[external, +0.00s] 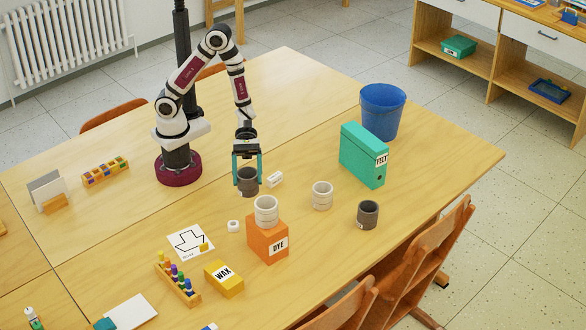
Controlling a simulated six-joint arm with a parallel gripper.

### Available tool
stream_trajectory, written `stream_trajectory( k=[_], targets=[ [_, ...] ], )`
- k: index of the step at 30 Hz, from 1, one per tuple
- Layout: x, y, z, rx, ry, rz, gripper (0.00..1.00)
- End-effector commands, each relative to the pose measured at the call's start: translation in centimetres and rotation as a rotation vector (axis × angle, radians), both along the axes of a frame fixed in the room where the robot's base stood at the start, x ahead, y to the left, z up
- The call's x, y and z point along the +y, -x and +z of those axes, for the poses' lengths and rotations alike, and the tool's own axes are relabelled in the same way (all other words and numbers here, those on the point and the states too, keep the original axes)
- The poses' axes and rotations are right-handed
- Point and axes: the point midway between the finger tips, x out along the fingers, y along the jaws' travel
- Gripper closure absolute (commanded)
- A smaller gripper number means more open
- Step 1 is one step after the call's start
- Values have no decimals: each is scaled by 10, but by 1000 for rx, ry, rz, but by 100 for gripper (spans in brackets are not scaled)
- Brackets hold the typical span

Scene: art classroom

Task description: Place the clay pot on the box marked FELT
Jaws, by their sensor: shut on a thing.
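My gripper (247,178) points down in front of my base and is shut on a dark grey pot (249,186). Whether this pot touches the table is hard to tell. The teal box marked FELT (362,153) stands upright to the right of my gripper, and its top is bare. A similar dark grey pot (368,214) stands on the table in front of the FELT box. A pale banded pot (322,196) stands between the two dark ones. Another pale pot (266,209) sits on the orange box marked DYE (267,242). No label shows which is the clay pot.
A blue bucket (382,111) stands just behind the FELT box. A small white block (275,179) lies right beside the held pot. A yellow WAX box (224,279) and a peg rack (177,282) are at the front left. The table between gripper and FELT box is mostly clear.

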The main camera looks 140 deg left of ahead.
Motion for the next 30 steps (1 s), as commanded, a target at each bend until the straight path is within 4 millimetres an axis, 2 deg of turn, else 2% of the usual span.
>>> stream_trajectory(
  k=[5, 8, 12, 15, 18, 21, 24, 26, 30],
  targets=[
    [77, -48, 10, -6, -4, 223, 90],
    [132, -76, 30, -8, -4, 397, 90],
    [215, -108, 78, -12, -3, 673, 90],
    [262, -119, 116, -13, 0, 842, 90],
    [293, -123, 145, -11, 1, 962, 90],
    [311, -124, 162, -5, 1, 1033, 90],
    [327, -121, 163, -1, 2, 1063, 90],
    [342, -116, 154, 2, 3, 1069, 90],
    [385, -103, 126, 3, 2, 1068, 90]
  ],
)
